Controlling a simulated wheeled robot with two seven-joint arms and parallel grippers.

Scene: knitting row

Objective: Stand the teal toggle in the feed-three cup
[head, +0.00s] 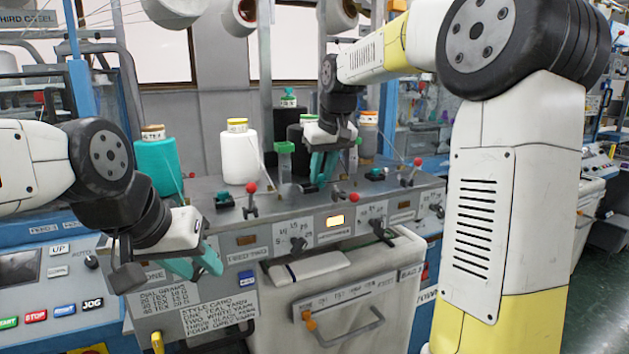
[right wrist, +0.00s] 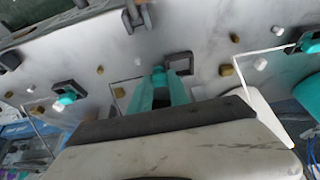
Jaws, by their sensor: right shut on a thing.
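My right gripper (head: 322,178) is low over the grey machine top, in front of the black cone. In the right wrist view its teal fingers (right wrist: 160,90) are closed together, with a small teal end, apparently the teal toggle (right wrist: 158,71), at their tips. Most of the toggle is hidden by the fingers. A dark square cup (right wrist: 180,63) is right beside the tips; I cannot tell whether the toggle is in it. Other teal toggles stand in dark cups at the left (head: 222,197) and right (head: 376,173). My left gripper (head: 196,266) is open and empty before the front panel.
A teal cone (head: 158,163), a white cone (head: 239,155) and a black cone (head: 296,140) stand behind. Red-knobbed levers (head: 250,197) rise along the front edge. A panel with a handle (head: 345,325) is below. My right arm covers the right side.

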